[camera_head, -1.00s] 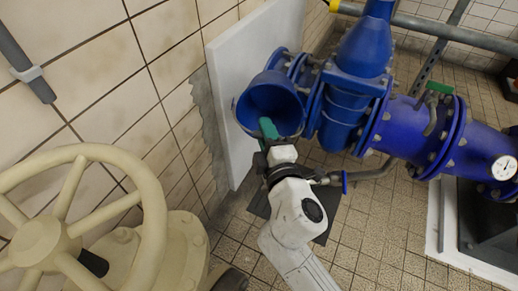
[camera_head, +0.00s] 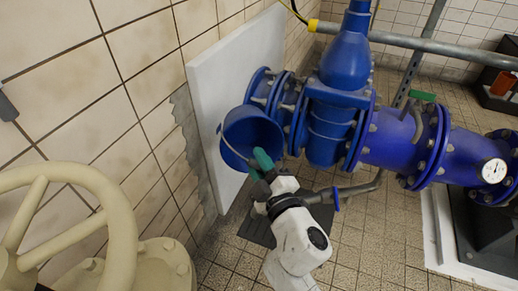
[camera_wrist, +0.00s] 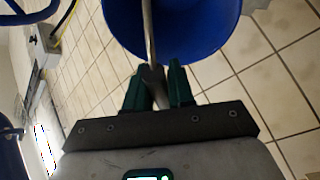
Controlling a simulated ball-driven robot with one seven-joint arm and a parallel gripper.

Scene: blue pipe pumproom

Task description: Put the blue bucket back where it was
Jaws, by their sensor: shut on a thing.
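The blue bucket (camera_head: 250,137) hangs in the air in front of the blue pipework in the head view, its open mouth showing. Its thin handle (camera_head: 232,152) arcs along the left side of the mouth. My gripper (camera_head: 262,160) has green fingers at the bucket's lower right rim. In the wrist view the bucket (camera_wrist: 172,28) fills the top middle, and the grey handle (camera_wrist: 149,45) runs down between the fingers of my gripper (camera_wrist: 158,84), which is shut on it. The far side and base of the bucket are hidden.
Large blue pipes with flanges (camera_head: 400,148) and a gauge (camera_head: 493,171) stand right of the bucket. A white panel (camera_head: 225,80) is on the tiled wall behind. A cream handwheel (camera_head: 118,225) stands at lower left. Tiled floor (camera_head: 370,240) is open at lower middle.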

